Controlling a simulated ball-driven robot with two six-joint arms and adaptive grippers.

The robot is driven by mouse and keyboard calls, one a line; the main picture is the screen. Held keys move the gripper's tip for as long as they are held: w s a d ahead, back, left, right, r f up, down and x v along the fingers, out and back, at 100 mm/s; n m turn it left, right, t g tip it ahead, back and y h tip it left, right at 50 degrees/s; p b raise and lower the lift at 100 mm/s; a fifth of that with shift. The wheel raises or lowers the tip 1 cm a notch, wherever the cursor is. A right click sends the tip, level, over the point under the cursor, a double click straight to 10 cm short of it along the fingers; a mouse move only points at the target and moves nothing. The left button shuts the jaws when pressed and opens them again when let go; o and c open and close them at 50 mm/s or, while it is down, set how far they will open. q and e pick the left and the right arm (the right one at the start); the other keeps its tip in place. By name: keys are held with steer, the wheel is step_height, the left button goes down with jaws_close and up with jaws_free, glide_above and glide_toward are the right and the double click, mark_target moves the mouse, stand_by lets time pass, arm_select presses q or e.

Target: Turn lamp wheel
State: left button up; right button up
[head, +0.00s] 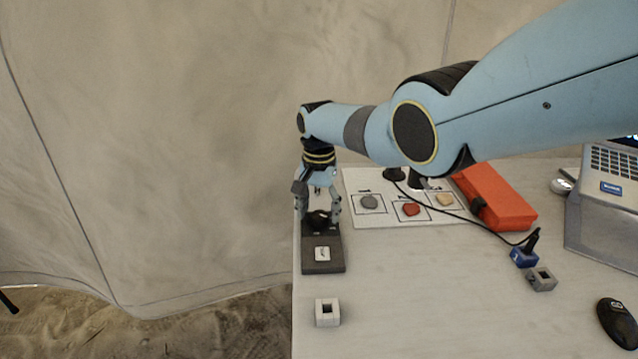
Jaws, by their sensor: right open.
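The lamp wheel (319,220) is a black knob on the far part of a dark grey base plate (323,267) with a small white label, near the table's left edge. My right gripper (320,216) points down over the knob, with its fingers open on either side of it. I cannot tell whether the fingers touch the knob, and they hide part of it. My left gripper is out of view.
A white board (360,185) with several stones in marked squares lies behind right. An orange case (494,196), a blue block (524,256), a grey square block (542,279), a laptop (610,190) and a black mouse (617,322) stand right. A pale square block (327,312) is in front.

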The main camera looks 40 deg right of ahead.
mark_target(319, 215)
step_height(319, 215, up, 11)
stand_by(0.4)
steer(key=shift+s+f, duration=0.1)
stand_by(0.3)
